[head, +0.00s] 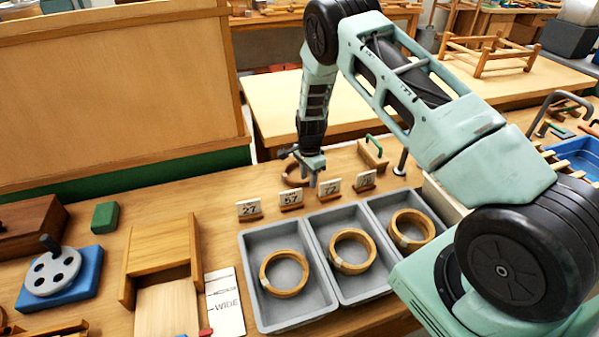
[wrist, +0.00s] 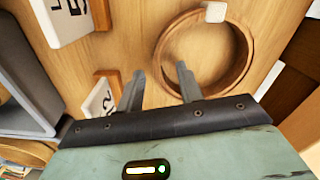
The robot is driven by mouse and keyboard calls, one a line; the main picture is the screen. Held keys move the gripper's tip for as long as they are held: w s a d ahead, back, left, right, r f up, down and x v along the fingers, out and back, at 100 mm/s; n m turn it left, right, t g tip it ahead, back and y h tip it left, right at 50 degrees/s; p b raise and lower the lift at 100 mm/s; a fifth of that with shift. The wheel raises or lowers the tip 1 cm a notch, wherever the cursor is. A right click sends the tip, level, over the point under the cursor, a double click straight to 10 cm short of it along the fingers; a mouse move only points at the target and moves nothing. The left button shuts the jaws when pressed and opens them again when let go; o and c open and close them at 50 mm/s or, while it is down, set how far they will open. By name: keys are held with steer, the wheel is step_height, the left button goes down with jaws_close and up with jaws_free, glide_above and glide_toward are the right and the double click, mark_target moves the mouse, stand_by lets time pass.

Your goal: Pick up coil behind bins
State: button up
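A wooden coil (head: 290,181) lies on the bench behind the bins and number cards, partly hidden by my gripper in the head view. In the wrist view the coil (wrist: 243,66) is a round wooden band with a small white tag on its far rim. My gripper (head: 309,180) points down at the coil's right side. In the wrist view the gripper (wrist: 160,70) is open, one finger outside the coil and the other over or inside its near rim. I cannot tell whether either finger touches it.
Three grey bins (head: 262,318) in front each hold a coil. Number cards (head: 291,199) stand along their back edge. A green-handled wooden block (head: 373,155) stands right of the gripper. A wooden panel (head: 110,90) rises at the back left.

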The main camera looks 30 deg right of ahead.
steer(key=shift+f, duration=0.15)
jaws_close()
